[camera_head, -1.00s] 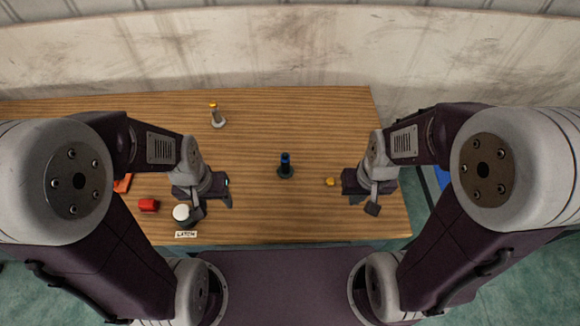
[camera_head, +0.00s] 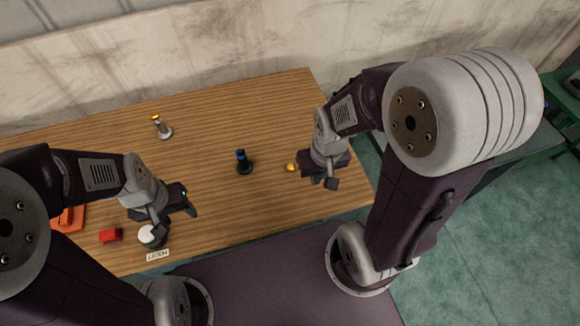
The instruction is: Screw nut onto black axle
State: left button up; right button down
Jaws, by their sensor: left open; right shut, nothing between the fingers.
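The black axle (camera_head: 243,167) stands upright on the table's middle, with a blue part near its top. A small yellow piece (camera_head: 290,167), possibly the nut, lies on the table to its right; its shape is too small to tell. My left gripper (camera_head: 183,213) is open and empty, left of the axle and nearer the front. My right gripper (camera_head: 323,183) is shut and empty, just right of the yellow piece and apart from it.
A grey stand (camera_head: 164,131) with a yellow top is at the back left. A red block (camera_head: 110,236), an orange tray (camera_head: 72,225), a white round button (camera_head: 150,235) and a "LATCH" label (camera_head: 158,255) are at the front left.

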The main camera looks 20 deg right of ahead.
aim_at(244, 167)
jog(key=l+u, duration=0.4)
jog(key=k+l+u, duration=0.15)
jog(key=l+u, duration=0.25)
jog(key=k+l+u, duration=0.1)
jog(key=l+u, duration=0.35)
jog(key=j, duration=0.1)
